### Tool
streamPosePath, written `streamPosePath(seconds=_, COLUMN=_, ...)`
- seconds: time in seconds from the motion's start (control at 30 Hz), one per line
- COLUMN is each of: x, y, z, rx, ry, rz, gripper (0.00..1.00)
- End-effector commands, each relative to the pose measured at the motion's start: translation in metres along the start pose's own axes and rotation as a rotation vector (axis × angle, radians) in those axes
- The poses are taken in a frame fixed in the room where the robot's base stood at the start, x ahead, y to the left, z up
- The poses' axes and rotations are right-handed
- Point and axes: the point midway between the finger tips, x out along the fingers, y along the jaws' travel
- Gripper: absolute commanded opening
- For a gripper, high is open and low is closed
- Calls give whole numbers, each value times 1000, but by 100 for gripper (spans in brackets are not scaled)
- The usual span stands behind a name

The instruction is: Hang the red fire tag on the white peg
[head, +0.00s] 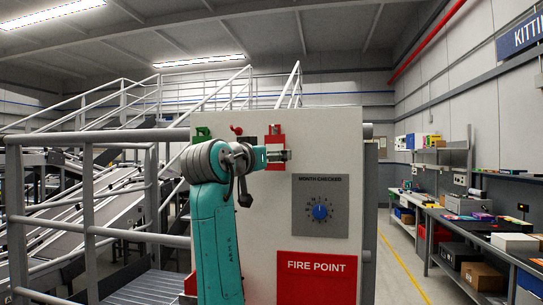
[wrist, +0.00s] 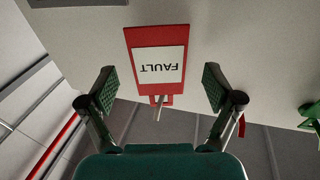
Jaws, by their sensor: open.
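A red tag (head: 275,138) with a white label reading FAULT is on the face of the pale panel (head: 335,135). In the wrist view the tag (wrist: 131,38) appears upside down, with its loop around a pale peg (wrist: 157,113) that sticks out from the panel. My gripper (wrist: 160,90) is open, with one finger on each side of the tag's loop end and a visible gap on both sides. In the head view my gripper (head: 287,155) is in front of the tag and covers its middle.
A green item (head: 203,132) is at the panel's upper left. A grey MONTH CHECKED plate with a blue dial (head: 320,212) and a red FIRE POINT sign (head: 317,278) are lower right. Grey railings (head: 88,220) stand left; a cluttered workbench (head: 480,225) is far right.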

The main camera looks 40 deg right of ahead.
Motion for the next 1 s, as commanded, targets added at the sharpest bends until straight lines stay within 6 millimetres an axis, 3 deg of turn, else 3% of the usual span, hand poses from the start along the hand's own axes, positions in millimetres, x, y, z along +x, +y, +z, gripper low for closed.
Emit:
streamPosePath(seconds=0.3, x=-64, y=-1, z=0, rx=2, ry=0, rz=-4, gripper=90)
streamPosePath(seconds=0.5, x=-92, y=-1, z=0, rx=1, ry=0, rz=-3, gripper=90)
streamPosePath(seconds=0.7, x=-103, y=0, z=0, rx=1, ry=-1, rz=-1, gripper=90)
streamPosePath(seconds=1.0, x=-104, y=0, z=0, rx=1, ry=-1, rz=-1, gripper=90)
